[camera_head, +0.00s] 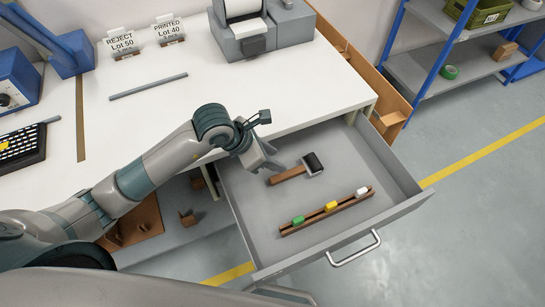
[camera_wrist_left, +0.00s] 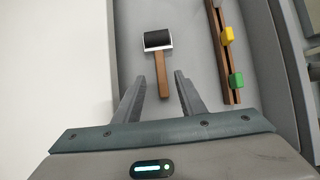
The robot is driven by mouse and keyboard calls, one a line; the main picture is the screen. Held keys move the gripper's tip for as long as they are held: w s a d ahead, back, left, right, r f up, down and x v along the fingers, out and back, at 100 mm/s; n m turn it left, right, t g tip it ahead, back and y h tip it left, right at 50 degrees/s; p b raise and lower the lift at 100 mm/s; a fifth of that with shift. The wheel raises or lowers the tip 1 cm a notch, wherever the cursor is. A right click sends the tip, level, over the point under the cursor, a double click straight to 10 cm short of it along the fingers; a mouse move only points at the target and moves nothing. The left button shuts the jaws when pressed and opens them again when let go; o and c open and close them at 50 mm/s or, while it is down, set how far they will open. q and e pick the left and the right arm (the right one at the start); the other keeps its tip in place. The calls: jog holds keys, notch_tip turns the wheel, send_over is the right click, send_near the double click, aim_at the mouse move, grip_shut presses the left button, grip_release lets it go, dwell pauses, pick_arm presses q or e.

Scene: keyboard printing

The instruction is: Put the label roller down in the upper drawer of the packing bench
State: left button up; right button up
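The label roller (camera_head: 313,163), with a black roller head and a brown handle, lies on the floor of the open upper drawer (camera_head: 243,217). In the left wrist view the roller (camera_wrist_left: 159,41) has its head pointing away from me. My left gripper (camera_head: 270,142) is over the inner part of the drawer, close to the handle's end. In the left wrist view its two fingers (camera_wrist_left: 160,78) are spread. The handle's end shows between them, but neither finger is closed on it. The gap in height is hard to tell. My right gripper is not in view.
A brown rail (camera_head: 310,220) with green, yellow and white pieces lies in the drawer's front part. The drawer walls and a metal handle (camera_head: 354,248) border it. The white bench top (camera_head: 150,125) holds a grey bar (camera_head: 148,86), a printer (camera_head: 262,30), sign stands and a keyboard (camera_head: 22,147).

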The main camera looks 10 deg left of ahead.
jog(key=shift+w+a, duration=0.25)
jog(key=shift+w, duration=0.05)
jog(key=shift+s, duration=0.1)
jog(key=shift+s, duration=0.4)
